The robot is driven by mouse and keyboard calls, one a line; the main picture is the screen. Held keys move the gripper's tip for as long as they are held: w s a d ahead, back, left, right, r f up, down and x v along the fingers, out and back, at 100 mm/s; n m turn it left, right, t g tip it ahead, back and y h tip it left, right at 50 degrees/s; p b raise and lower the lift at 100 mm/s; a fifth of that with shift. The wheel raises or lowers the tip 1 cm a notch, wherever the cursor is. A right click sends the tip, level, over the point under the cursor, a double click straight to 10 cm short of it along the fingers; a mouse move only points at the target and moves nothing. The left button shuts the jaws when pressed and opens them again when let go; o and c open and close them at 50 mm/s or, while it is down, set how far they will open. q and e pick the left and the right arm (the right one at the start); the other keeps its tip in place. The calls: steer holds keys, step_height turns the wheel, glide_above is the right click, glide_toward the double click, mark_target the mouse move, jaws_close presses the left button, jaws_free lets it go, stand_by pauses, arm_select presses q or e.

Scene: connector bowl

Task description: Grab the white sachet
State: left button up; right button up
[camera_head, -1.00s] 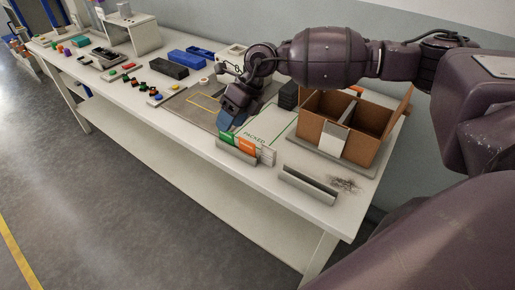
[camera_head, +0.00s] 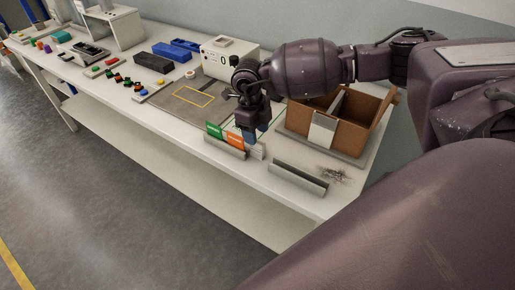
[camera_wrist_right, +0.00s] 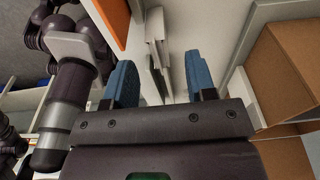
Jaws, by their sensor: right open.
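A white sachet (camera_head: 259,150) stands upright at the right end of a grey holder on the bench's front edge, beside orange (camera_head: 235,140) and green (camera_head: 214,131) sachets. My right gripper (camera_head: 249,139) is above that white end, fingers pointing down, partly covering it. In the right wrist view, the blue fingers (camera_wrist_right: 162,82) are apart. Thin white upright edges (camera_wrist_right: 158,50) show in the gap between them, and I cannot tell if they touch. The orange sachet (camera_wrist_right: 112,18) lies left of the fingers there.
A divided cardboard box (camera_head: 358,113) stands right of the gripper. An empty grey holder (camera_head: 297,178) sits in front of it. A white machine (camera_head: 216,57) and a grey mat (camera_head: 168,104) lie to the left. Dark marks are on the bench's right end.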

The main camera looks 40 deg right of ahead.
mark_target(258, 146)
steer(key=shift+s+f, duration=0.2)
steer(key=shift+f, duration=1.15)
steer(key=shift+s+f, duration=0.2)
steer(key=shift+f, duration=1.15)
jaws_close()
